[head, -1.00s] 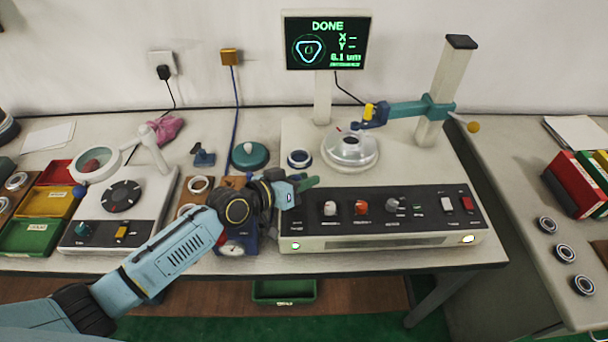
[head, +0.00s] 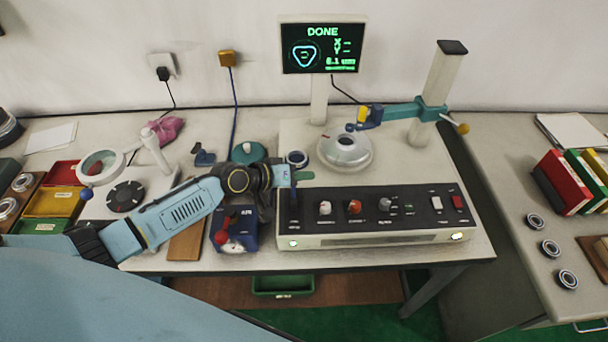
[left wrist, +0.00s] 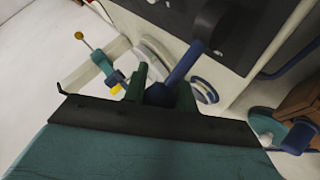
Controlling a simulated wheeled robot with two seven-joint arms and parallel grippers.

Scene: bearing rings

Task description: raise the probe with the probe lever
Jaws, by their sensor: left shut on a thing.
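My left gripper (head: 300,177) is at the left end of the measuring machine's dark control panel (head: 372,208). In the left wrist view its green fingers (left wrist: 160,86) are shut on the blue knob of the probe lever (left wrist: 180,70). The lever's blue rod runs to a dark round hub over the panel. In the head view the gripper hides most of the lever. The blue and yellow probe (head: 366,116) hangs from a teal arm on the column (head: 444,78), over the round silver stage (head: 346,152). My right gripper is not in view.
The screen (head: 322,47) behind reads DONE. A blue gauge box (head: 234,229) stands below my left forearm. Several bearing rings (head: 550,249) lie on the right table.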

